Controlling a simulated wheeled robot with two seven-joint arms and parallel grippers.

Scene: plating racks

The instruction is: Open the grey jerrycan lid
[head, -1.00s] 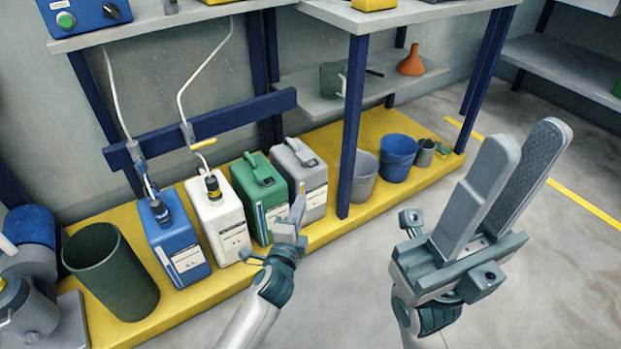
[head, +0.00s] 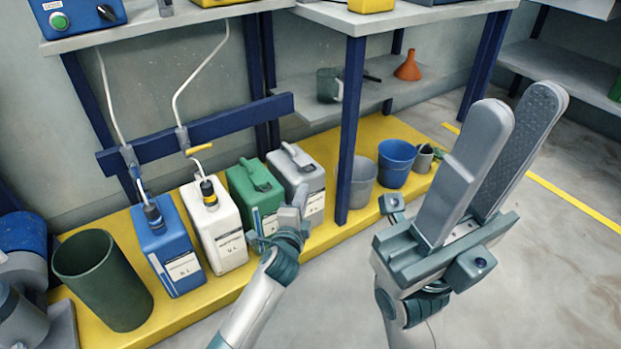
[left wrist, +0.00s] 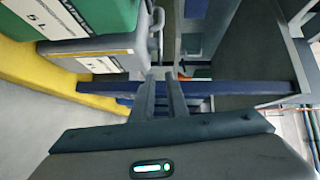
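The grey jerrycan (head: 311,187) stands upright at the right end of a row of jerrycans, with a handle on top. I cannot make out its lid clearly. It also shows at the upper left of the left wrist view (left wrist: 100,46). My left gripper (head: 298,200) is in front of the can's lower front in the head view and hides part of it. In the left wrist view its fingers (left wrist: 160,92) are apart with nothing between them, to the right of the can. My right gripper (head: 502,140) is raised, open and empty, well right of the can.
A green jerrycan (head: 252,195), a white jerrycan (head: 215,230) and a blue jerrycan (head: 172,250) stand left of it on the yellow platform (head: 170,322). A blue rack post (head: 350,130) and buckets (head: 396,163) are to the right. The floor in front is clear.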

